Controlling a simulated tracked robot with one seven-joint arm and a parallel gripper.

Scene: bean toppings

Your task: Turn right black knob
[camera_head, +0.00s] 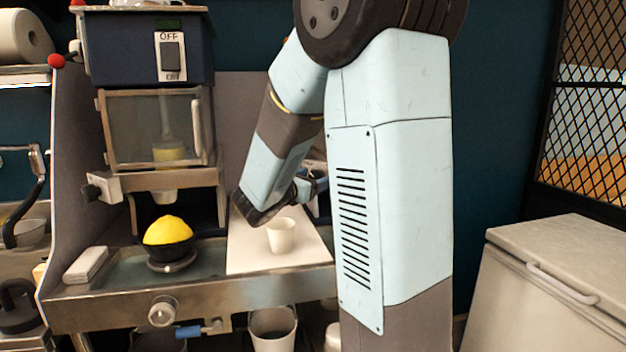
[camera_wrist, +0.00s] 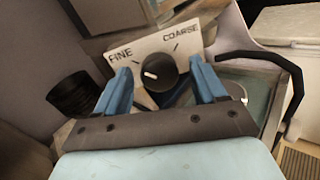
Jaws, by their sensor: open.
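A round black knob (camera_wrist: 159,73) with a white pointer mark sits on a white plate (camera_wrist: 150,47) printed FINE and COARSE. The pointer aims to the left, below the FINE side. My gripper (camera_wrist: 160,70) is open, with one blue finger on the left of the knob and one on the right. Gaps show between the fingers and the knob, and I cannot tell if the fingertips reach its depth. In the head view my gripper (camera_head: 312,187) is mostly hidden behind my arm, and the knob is hidden there.
A ribbed black cylinder (camera_wrist: 73,95) stands left of my gripper, and a black curved handle (camera_wrist: 262,62) arcs on the right. In the head view, a white cup (camera_head: 281,236) stands on a white board (camera_head: 250,258) below my wrist. A yellow lemon-like dome (camera_head: 168,231) sits left.

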